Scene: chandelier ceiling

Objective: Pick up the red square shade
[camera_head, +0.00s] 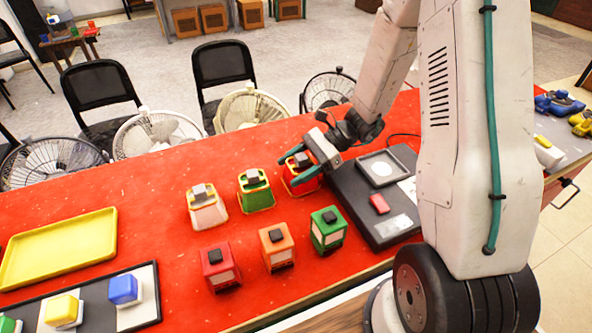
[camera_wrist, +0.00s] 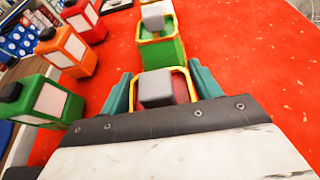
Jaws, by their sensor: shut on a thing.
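My gripper (camera_head: 312,164) is at the right end of the back row of shades. Its teal fingers are shut on a red shade (camera_head: 303,187) with a yellow rim and a grey top block. In the wrist view the red shade (camera_wrist: 181,88) sits between the fingertips, its lower part hidden by my gripper. I cannot tell whether it is clear of the table. Another red shade (camera_head: 220,269), boxier, with a black top and pale panel, stands at the left of the front row.
A green shade (camera_head: 256,192) and a white shade (camera_head: 206,209) stand left of my gripper. Orange (camera_head: 276,250) and green (camera_head: 328,233) boxy shades stand in front. A dark board (camera_head: 376,193) lies to the right. A yellow tray (camera_head: 60,248) is at the left of the red table (camera_head: 150,206).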

